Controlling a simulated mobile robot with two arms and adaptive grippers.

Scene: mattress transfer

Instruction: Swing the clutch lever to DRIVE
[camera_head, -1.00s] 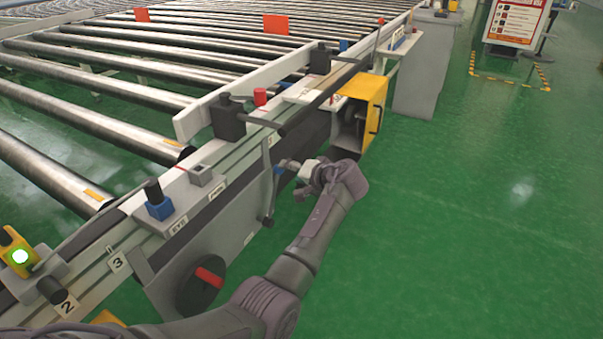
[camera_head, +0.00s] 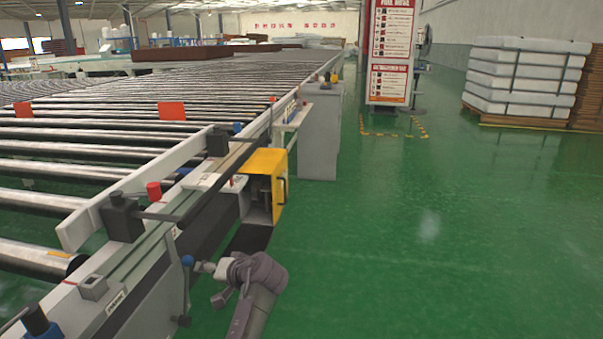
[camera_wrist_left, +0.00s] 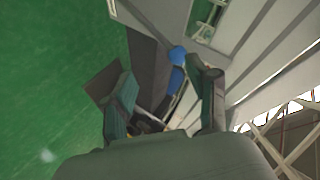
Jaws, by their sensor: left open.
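The lever has a blue knob (camera_head: 187,261) on top and a thin grey rod running down the outer side of the conveyor frame. I cannot read a DRIVE label. My left gripper (camera_head: 210,282) is at the right of the knob, with its fingers pointing toward the lever. In the left wrist view the blue knob (camera_wrist_left: 177,56) and its rod show between the two spread fingers of the left gripper (camera_wrist_left: 160,70). The gripper is open, and I cannot tell whether a finger touches the lever. My right gripper is out of view.
A yellow box (camera_head: 266,178) sticks out from the conveyor side beyond the gripper. A grey cabinet (camera_head: 320,135) stands farther on. Rollers (camera_head: 90,155) fill the left. The green floor (camera_head: 430,240) at the right is clear. Stacked white mattresses (camera_head: 525,75) stand at the far right.

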